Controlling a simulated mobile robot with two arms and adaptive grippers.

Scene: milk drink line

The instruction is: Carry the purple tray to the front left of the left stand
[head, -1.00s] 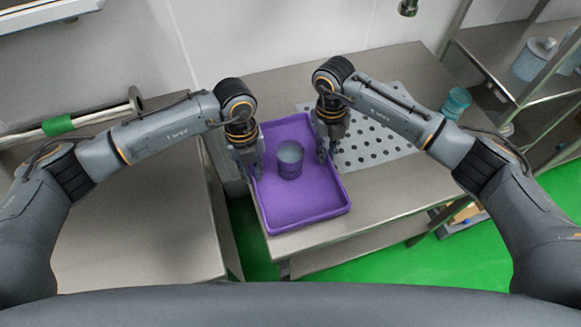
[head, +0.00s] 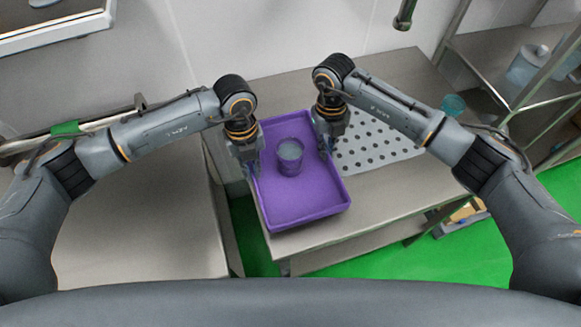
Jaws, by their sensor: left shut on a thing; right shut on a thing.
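The purple tray (head: 305,208) is in the middle of the head view, over the left end of the right-hand steel stand. A translucent bluish cup (head: 290,157) stands upright in it. My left gripper (head: 249,170) is shut on the tray's left rim. My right gripper (head: 326,148) is shut on its right rim. Whether the tray touches the stand top below it, I cannot tell. The left stand (head: 135,240) has a bare steel top at the lower left, partly hidden by my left arm.
The right-hand stand (head: 390,190) carries a perforated plate (head: 375,147) beside the tray. A teal cup (head: 453,105) is at its right. A narrow gap with green floor (head: 252,245) separates the stands. A steel shelf (head: 490,60) stands at the right, and a tap (head: 404,15) hangs above.

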